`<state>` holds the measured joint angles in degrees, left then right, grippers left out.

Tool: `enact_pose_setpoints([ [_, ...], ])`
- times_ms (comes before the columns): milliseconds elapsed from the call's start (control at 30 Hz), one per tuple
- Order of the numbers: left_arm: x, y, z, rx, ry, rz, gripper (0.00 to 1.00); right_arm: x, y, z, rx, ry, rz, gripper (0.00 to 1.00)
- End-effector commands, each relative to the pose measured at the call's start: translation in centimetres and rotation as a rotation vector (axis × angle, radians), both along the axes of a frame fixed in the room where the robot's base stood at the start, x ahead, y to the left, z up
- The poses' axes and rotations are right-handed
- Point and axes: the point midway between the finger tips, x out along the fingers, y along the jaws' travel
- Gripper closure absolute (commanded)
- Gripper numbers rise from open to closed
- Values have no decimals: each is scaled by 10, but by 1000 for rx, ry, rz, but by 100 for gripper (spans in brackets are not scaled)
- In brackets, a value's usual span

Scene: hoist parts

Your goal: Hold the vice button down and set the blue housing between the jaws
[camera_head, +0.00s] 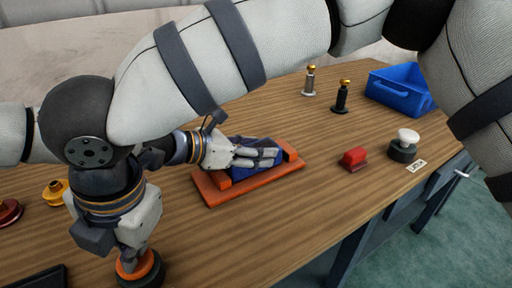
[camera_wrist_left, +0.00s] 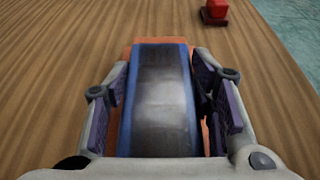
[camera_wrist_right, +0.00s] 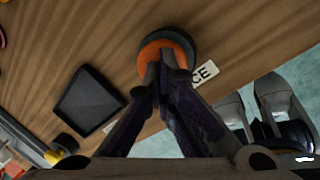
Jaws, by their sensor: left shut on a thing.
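The blue housing (camera_head: 262,160) sits low over the orange vice (camera_head: 218,198), between its two raised orange jaws. Whether it touches the vice bed is hidden. My left gripper (camera_head: 258,156) is shut on the housing; in the left wrist view the housing (camera_wrist_left: 163,100) shows a dark grey top face and blue edges between the fingers. The vice button (camera_head: 128,268) is an orange cap on a black round base. My right gripper (camera_head: 130,250) points down onto it. In the right wrist view its closed fingertips (camera_wrist_right: 160,75) meet the orange cap (camera_wrist_right: 176,46); how far it is pressed is unclear.
A red block (camera_head: 353,159) and a white-topped button (camera_head: 407,144) stand right of the vice. Two gold-topped posts and a blue bin (camera_head: 400,92) are at the back right. Yellow and dark red parts lie at the left. A black tray (camera_wrist_right: 88,102) lies near the vice button.

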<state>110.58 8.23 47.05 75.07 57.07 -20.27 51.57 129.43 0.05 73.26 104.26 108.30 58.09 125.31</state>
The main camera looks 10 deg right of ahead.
Motion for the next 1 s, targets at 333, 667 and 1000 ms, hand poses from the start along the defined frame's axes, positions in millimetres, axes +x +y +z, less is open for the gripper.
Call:
enact_pose_setpoints([
  [333, 0, 0, -3, -1, 1, 0, 44, -1, -1, -2, -5, 4, 1, 100],
  [667, 0, 0, -5, 1, 3, 0, 27, -1, -1, -3, -4, 4, 0, 100],
  [1000, 0, 0, 48, 2, -6, -1, 27, -1, -1, -2, -4, 4, 0, 100],
])
